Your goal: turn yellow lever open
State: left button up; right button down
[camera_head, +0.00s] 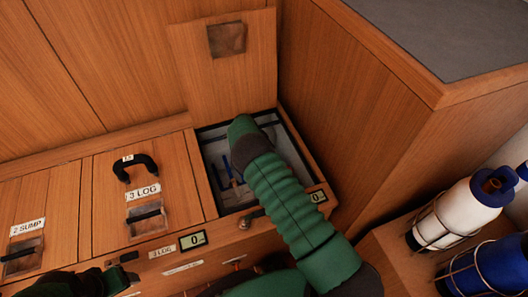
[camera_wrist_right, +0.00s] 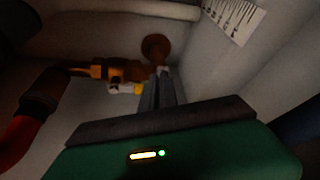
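The yellow lever (camera_wrist_right: 128,88) shows in the right wrist view as a small pale yellow piece under a brass valve body (camera_wrist_right: 118,70) inside a dim white compartment. My right gripper (camera_wrist_right: 160,82) has its two dark fingers close together, with the tips just right of the yellow piece. I see nothing between them, and cannot tell whether they touch the lever. In the head view my green right arm reaches down into the open compartment (camera_head: 212,147) and hides the lever. Part of my left arm (camera_head: 90,284) shows at the bottom left; its fingers are not clear.
A raised wooden hatch lid (camera_head: 228,75) stands behind the compartment. Closed hatches with black handles (camera_head: 135,167) lie to the left. A tall wooden cabinet (camera_head: 350,100) borders the right. White (camera_head: 455,212) and blue (camera_head: 490,270) bottles stand in wire holders. A red-ended pipe (camera_wrist_right: 25,130) is left in the wrist view.

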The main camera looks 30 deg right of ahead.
jog(key=shift+d+r, duration=0.15)
jog(key=shift+d, duration=0.1)
jog(key=w+p+v, duration=0.1)
jog(key=p+v, duration=0.8)
jog(key=v, duration=0.8)
jog(key=s+a+r+n+t+y, duration=0.1)
jog(key=s+a+r+n, duration=0.4)
jog(key=s, duration=0.4)
jog(key=s+a+r+n+y+p, duration=0.1)
jog(key=s+a+r+n+y, duration=0.1)
jog(key=s+a+r+n, duration=0.45)
jog(key=s+a+r+n+t+y, duration=0.1)
jog(key=s+a+r+n, duration=0.3)
jog(key=s, duration=0.7)
jog(key=w+p+v, duration=0.2)
jog(key=p+v, duration=1)
jog(key=w+d+r+p+v, duration=0.1)
jog(key=w+p+v, duration=0.2)
jog(key=p+v, duration=0.9)
jog(key=w+d+r+p+v, duration=0.1)
jog(key=w+p+v, duration=0.2)
jog(key=p+v, duration=0.9)
jog(key=shift+d+n+p, duration=0.25)
jog(key=shift+n+p, duration=0.2)
jog(key=shift+p, duration=0.75)
jog(key=shift+w, duration=0.15)
